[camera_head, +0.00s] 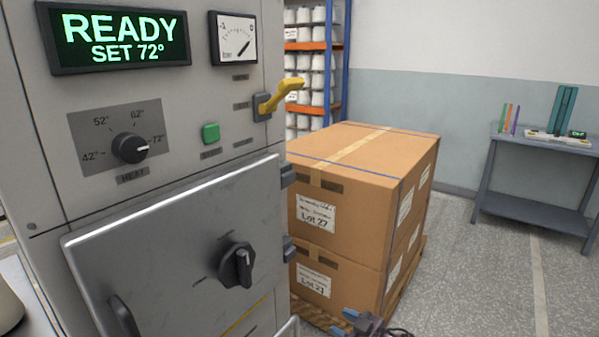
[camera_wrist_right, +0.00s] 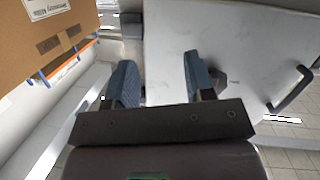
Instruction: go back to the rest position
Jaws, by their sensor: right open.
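My right gripper (camera_head: 358,322) shows at the bottom edge of the head view, in front of the stacked cartons and right of the machine door. In the right wrist view its two blue fingers (camera_wrist_right: 161,82) are apart, with nothing between them. The pale machine door (camera_wrist_right: 262,40) lies beyond the fingers there. My left gripper is not in view. In the head view the machine door (camera_head: 180,240) looks shut, with a dark knob (camera_head: 236,266) on it. The display (camera_head: 120,38) reads READY, SET 72°, and the heat dial (camera_head: 130,148) points towards 72°.
Strapped cartons (camera_head: 350,160) stand on a pallet close right of the machine. A yellow lever (camera_head: 282,95) juts from the machine's right side. A rack with white bobbins (camera_head: 305,62) stands behind. A grey side table (camera_head: 530,207) is far right, with open floor before it.

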